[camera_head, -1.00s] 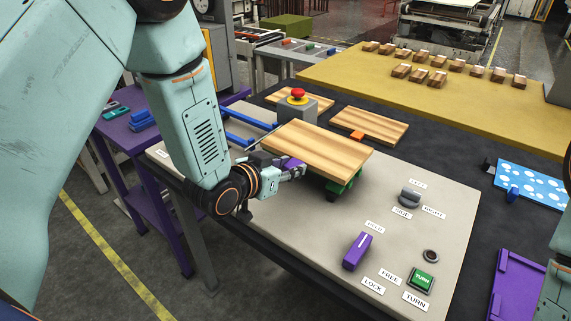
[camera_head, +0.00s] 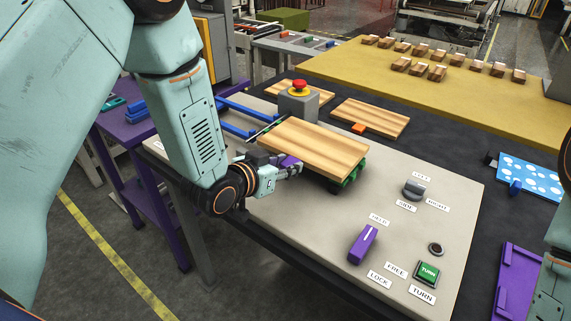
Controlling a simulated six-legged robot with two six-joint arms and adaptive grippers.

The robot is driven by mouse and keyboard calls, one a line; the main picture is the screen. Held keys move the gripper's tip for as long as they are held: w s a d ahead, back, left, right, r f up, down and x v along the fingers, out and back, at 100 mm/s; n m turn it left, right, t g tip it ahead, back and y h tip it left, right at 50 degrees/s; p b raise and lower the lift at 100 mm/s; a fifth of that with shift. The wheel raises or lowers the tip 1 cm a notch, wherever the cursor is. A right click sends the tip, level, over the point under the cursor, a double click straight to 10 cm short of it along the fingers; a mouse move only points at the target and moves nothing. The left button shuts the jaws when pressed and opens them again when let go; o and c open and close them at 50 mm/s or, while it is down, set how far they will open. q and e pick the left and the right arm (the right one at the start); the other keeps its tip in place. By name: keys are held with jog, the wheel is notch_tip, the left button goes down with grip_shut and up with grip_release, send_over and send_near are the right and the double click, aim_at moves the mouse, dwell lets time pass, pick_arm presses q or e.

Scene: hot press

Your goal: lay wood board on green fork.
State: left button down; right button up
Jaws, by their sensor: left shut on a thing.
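The wood board (camera_head: 313,147) is a light striped rectangle, roughly level, above the grey panel. My left gripper (camera_head: 289,165) is at its near left edge, shut on the board by what looks like a purple tab there. The green fork (camera_head: 352,179) shows only as green and dark parts under the board's near right end; the board hides the rest. I cannot tell whether board and fork touch. Of my right arm only a link shows at the right edge; its gripper is out of view.
A red stop button (camera_head: 299,87) on a grey box stands just behind the board. A second board (camera_head: 370,117) with an orange tab lies behind right. Blue fork bars (camera_head: 240,130) lie left. A purple lever (camera_head: 363,243) and green button (camera_head: 428,271) are at front right.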

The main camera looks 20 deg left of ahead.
pick_arm(q)
jog(key=shift+d+r, duration=0.1)
jog(key=shift+d, duration=0.4)
jog(key=shift+w+d, duration=0.1)
jog(key=shift+d, duration=0.05)
jog(key=shift+w+f, duration=0.1)
jog(key=shift+f, duration=0.1)
jog(key=c, duration=1.4)
grip_release()
jog(key=shift+a+f, duration=0.1)
jog(key=shift+a, duration=0.25)
jog(key=shift+o, duration=1)
jog(key=shift+a, duration=0.15)
jog(key=shift+o, duration=1.3)
jog(key=shift+s, duration=0.25)
jog(key=shift+o, duration=0.5)
jog(key=shift+w+d, duration=0.1)
jog(key=shift+d, duration=0.3)
jog(key=shift+a+f, duration=0.1)
jog(key=shift+a, duration=0.3)
jog(key=v, duration=1.1)
jog(key=shift+s+r, duration=0.35)
pick_arm(e)
jog(key=shift+d+f, duration=0.2)
